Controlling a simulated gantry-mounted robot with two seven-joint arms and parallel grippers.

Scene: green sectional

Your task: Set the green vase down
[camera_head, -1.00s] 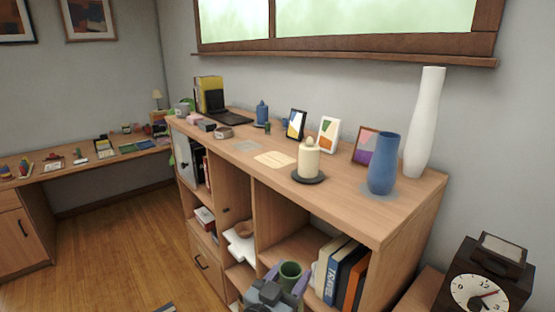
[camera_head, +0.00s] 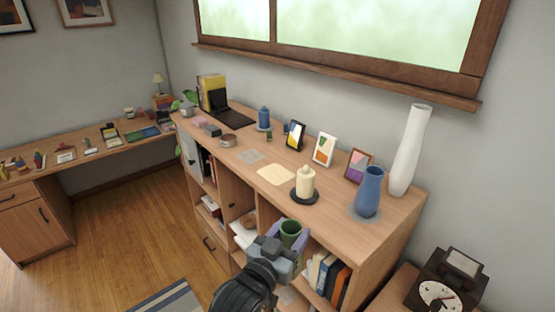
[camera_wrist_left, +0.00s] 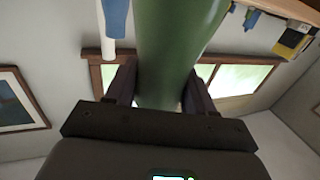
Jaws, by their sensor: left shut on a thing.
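The green vase (camera_head: 291,228) is held in my left gripper (camera_head: 288,240), in front of the wooden shelf unit and near its front edge in the head view. Only its open rim and upper part show there. In the left wrist view the green vase (camera_wrist_left: 178,50) fills the middle, between the two fingers of my left gripper (camera_wrist_left: 160,88), which is shut on it. The lower part of the vase is hidden in the head view by the gripper. My right gripper is not in view.
The shelf top (camera_head: 318,218) has bare wood near its front edge. A cream candle (camera_head: 305,182) on a dark dish, a blue vase (camera_head: 369,191), a tall white vase (camera_head: 410,150) and picture frames stand on it. Books (camera_head: 328,275) fill a lower compartment.

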